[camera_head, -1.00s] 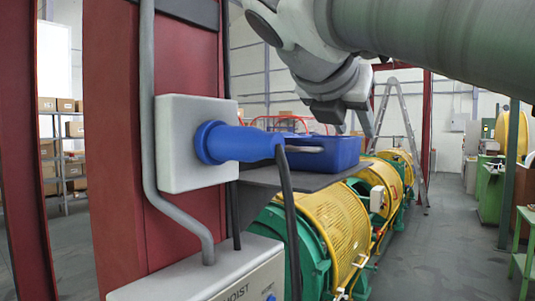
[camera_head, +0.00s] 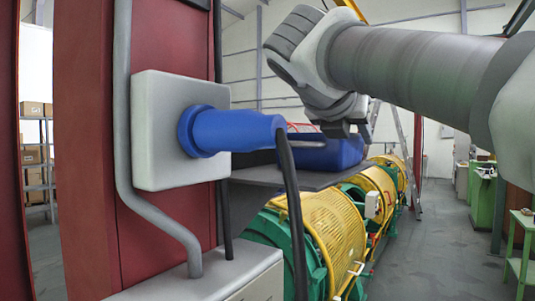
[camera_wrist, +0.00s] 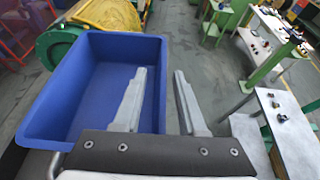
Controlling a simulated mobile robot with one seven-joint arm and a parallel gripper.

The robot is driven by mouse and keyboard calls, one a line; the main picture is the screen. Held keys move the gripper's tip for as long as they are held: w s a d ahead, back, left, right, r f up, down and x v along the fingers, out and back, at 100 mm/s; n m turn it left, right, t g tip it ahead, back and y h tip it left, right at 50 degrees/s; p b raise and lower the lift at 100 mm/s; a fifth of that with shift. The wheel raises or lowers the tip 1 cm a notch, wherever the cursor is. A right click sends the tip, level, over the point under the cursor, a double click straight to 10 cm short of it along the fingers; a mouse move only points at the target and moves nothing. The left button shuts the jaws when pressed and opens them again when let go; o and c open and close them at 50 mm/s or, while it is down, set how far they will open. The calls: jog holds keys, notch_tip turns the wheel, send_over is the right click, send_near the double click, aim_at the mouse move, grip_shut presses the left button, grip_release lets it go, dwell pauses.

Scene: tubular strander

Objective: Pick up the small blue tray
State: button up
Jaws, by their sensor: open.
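The small blue tray (camera_head: 345,152) sits on a dark shelf beyond the red column. It is partly hidden behind a blue plug and cable. In the wrist view the tray (camera_wrist: 62,112) is a deep rectangular box, and its visible inside looks empty. My gripper (camera_wrist: 160,72) is open over the tray's right wall. The left finger shows over the inside and the right finger outside, with the wall's rim between them. I cannot tell how far the fingertips reach down, or whether they touch it. In the head view my gripper (camera_head: 338,130) is just above the tray.
The blue plug (camera_head: 235,132) juts from a grey box (camera_head: 160,165) on the red column (camera_head: 80,190), with a black cable hanging down. The dark shelf (camera_head: 270,178) stands above yellow-guarded machines (camera_head: 325,228). A ladder and green benches stand farther back; open floor lies at right.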

jog(key=shift+w+d+f, duration=0.25)
jog(key=shift+w+d, duration=0.05)
jog(key=shift+w, duration=0.1)
grip_shut()
dwell(1.2)
